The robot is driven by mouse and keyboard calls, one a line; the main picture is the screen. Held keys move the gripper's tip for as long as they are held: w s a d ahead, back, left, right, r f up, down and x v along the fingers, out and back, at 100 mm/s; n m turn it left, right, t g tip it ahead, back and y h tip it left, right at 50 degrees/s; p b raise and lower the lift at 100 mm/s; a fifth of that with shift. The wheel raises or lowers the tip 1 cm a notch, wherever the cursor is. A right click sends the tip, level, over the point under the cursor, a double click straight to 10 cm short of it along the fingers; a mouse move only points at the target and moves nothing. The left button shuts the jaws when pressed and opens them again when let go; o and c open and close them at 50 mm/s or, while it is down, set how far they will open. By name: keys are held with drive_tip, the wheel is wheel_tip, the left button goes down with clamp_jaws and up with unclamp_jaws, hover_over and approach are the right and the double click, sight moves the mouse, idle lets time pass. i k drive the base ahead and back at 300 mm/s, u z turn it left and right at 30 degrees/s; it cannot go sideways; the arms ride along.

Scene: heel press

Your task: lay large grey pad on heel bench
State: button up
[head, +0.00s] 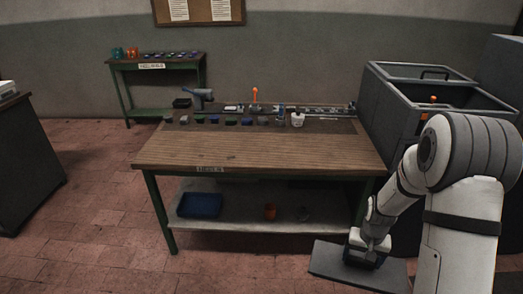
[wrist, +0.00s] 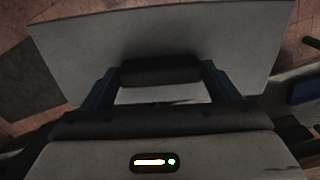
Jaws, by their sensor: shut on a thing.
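The large grey pad (head: 335,266) is a flat, dark grey sheet, held level in front of the bench's right front corner and below its top. My gripper (head: 366,250) is above the pad and shut on it. In the wrist view the pad (wrist: 205,35) fills the upper middle, with a dark raised grip (wrist: 160,72) between my two fingers. The wooden-topped bench (head: 250,152) with green legs stands in the middle. The small label on its front edge is too blurred to read. The front middle of its top is mostly bare.
Small parts and tools line the bench's back, including a blue-grey drill-like tool (head: 203,97) and a white piece (head: 297,119). Grey cabinets (head: 405,95) stand close at right. A small labelled bench (head: 152,66) is behind.

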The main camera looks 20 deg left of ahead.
sight(336, 149)
drive_tip(key=u, duration=0.05)
drive_tip(key=i, duration=1)
drive_tip(key=z, duration=0.05)
